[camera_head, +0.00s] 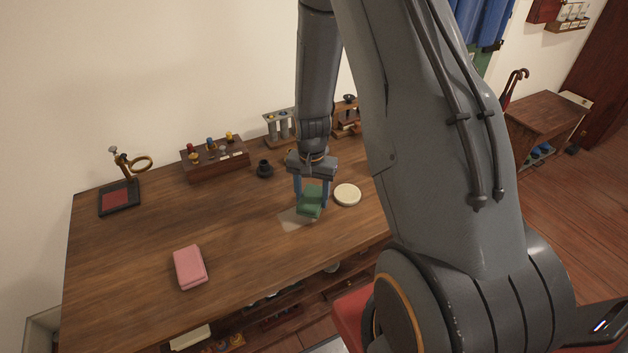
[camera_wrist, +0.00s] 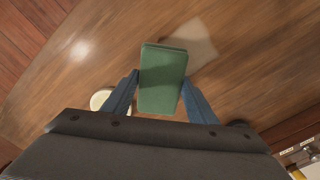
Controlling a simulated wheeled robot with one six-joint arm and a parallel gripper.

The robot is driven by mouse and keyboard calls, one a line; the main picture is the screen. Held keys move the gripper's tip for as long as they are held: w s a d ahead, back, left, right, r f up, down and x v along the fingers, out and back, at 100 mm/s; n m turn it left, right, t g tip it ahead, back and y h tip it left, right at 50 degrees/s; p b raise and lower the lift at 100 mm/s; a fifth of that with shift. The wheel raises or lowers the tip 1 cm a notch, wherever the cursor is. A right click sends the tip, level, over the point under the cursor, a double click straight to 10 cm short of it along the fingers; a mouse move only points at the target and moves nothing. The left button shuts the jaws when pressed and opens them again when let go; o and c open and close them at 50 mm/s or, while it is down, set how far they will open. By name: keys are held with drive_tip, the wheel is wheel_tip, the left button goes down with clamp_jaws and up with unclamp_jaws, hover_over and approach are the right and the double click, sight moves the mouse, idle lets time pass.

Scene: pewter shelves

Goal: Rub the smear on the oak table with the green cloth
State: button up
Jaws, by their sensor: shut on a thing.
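The green cloth (camera_head: 310,201) is a folded pad between the two blue fingers of my gripper (camera_head: 312,200). My gripper points down and is shut on it, low over the oak table (camera_head: 130,250). In the wrist view the green cloth (camera_wrist: 162,78) lies between the fingertips of my gripper (camera_wrist: 160,92). The smear (camera_head: 292,219) is a pale patch on the table, just left of and below the cloth. In the wrist view the smear (camera_wrist: 196,42) shows beyond the cloth's upper right, partly hidden by it. I cannot tell whether the cloth touches the table.
A round cream-topped dish (camera_head: 347,194) stands close right of the gripper. A pink folded cloth (camera_head: 190,267) lies at the front left. A small black pot (camera_head: 264,169), a wooden rack (camera_head: 216,160) and a black tray (camera_head: 119,199) stand toward the back. The table's left middle is clear.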

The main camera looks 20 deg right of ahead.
drive_tip(key=shift+r+p, duration=1.7)
drive_tip(key=shift+r, duration=1.05)
